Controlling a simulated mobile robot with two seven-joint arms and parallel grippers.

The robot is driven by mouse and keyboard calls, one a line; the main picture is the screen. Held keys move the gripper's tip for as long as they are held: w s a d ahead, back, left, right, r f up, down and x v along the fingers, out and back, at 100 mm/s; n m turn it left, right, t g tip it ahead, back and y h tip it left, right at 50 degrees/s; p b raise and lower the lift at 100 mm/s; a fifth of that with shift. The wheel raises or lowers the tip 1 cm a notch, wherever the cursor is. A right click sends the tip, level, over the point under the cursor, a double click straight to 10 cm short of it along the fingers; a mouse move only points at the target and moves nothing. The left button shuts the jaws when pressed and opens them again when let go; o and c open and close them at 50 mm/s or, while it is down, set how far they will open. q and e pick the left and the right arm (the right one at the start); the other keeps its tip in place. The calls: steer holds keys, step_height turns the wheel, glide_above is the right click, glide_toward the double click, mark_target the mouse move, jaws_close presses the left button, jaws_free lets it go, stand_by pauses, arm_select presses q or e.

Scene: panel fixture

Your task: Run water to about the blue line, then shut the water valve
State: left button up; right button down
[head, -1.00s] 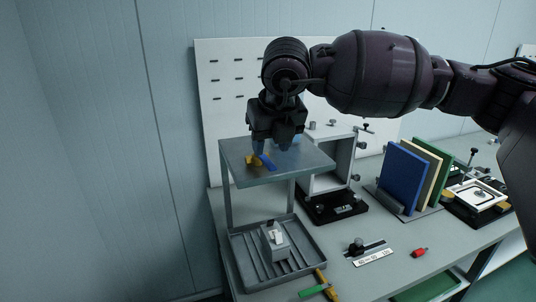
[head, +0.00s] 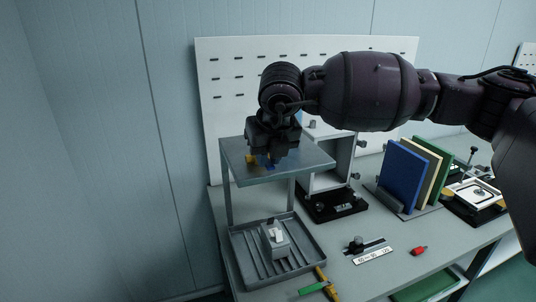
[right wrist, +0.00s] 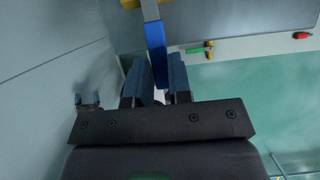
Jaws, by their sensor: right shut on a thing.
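A small valve with a yellow body (head: 251,160) and a blue handle (head: 268,163) sits on top of the grey raised shelf (head: 308,161). My right gripper (head: 271,157) reaches down over it and hides part of the handle. In the right wrist view the blue handle (right wrist: 156,48) runs between the two fingers (right wrist: 160,82), which are shut on it. A grey block with a white top (head: 274,241) stands in the ribbed grey tray below the shelf. I cannot make out a blue line or any water.
The ribbed tray (head: 309,265) stands under the shelf. A white pegboard (head: 228,105) is behind. To the right stand a grey frame, upright panels with a blue one (head: 401,178) in front, and a red piece (head: 418,250). A green and yellow tool (head: 313,289) lies by the tray.

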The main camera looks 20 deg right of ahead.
steer(key=shift+d, duration=0.1)
steer(key=d+n+y+b, duration=0.1)
steer(key=n, duration=0.1)
steer(key=w+d+n+b, duration=0.1)
steer(key=d+n, duration=0.1)
steer(key=n, duration=0.1)
steer(key=d+n+y+b, duration=0.1)
steer(key=n+b, duration=0.1)
steer(key=shift+w+d+g+y, duration=0.15)
steer(key=shift+w+g+y, duration=0.15)
steer(key=shift+w+g, duration=0.1)
steer(key=shift+w+d+n, duration=0.15)
steer(key=shift+d+n, duration=0.05)
steer(key=shift+n, duration=0.5)
steer(key=c, duration=1)
jaws_free()
steer(key=shift+c, duration=0.2)
